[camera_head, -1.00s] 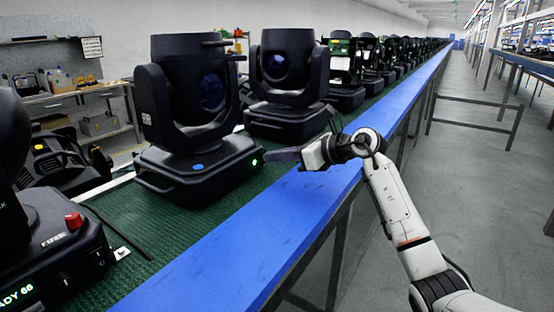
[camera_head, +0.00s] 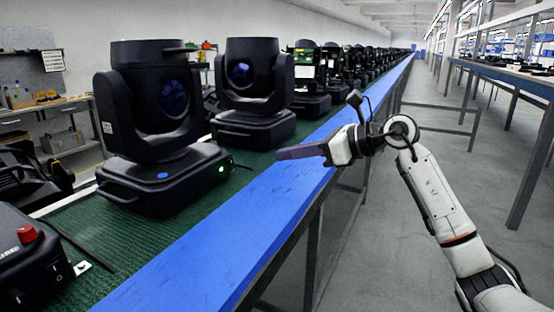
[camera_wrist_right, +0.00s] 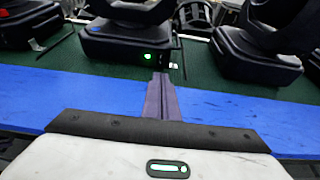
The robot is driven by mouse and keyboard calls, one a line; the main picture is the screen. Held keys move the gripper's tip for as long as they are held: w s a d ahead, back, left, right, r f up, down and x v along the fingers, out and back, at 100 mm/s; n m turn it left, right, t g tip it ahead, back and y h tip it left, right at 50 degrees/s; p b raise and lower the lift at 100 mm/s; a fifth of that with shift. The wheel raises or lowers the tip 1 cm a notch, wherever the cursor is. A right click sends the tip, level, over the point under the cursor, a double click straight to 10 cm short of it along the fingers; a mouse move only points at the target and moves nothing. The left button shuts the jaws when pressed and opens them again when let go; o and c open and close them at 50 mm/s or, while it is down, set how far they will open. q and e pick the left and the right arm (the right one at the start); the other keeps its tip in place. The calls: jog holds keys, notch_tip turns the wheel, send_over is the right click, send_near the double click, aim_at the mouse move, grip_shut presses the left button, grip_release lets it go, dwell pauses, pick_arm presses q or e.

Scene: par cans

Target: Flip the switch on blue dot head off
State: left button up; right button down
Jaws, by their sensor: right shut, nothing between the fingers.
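The blue dot head (camera_head: 150,98) is a black moving-head light standing upright on the green mat, with a blue dot (camera_head: 162,175) on its base. A lit green light (camera_head: 221,169) shows on the base's right-hand side; it also glows in the wrist view (camera_wrist_right: 147,56). A small pale detail (camera_wrist_right: 173,65) sits right of it there; I cannot tell the switch or its position. My right gripper (camera_head: 280,154) is shut and empty over the blue table edge, apart from the base. Its dark fingers (camera_wrist_right: 160,84) point toward that side. My left gripper is not in view.
A second black head (camera_head: 254,88) stands behind, with a row of more beyond it. A black unit with a red button (camera_head: 27,234) is at the front left. The blue edge (camera_head: 235,235) is clear, and open grey floor lies right of the table.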

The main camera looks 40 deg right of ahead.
jog(key=shift+s+r, duration=0.1)
dwell(0.3)
jog(key=f+b, duration=0.1)
jog(key=b, duration=0.1)
jog(key=shift+f+g+b, duration=0.2)
jog(key=shift+g+b, duration=0.1)
jog(key=shift+g, duration=0.1)
jog(key=shift+s+d+f, duration=0.1)
jog(key=shift+s+d, duration=0.05)
jog(key=shift+d, duration=0.15)
dwell(0.4)
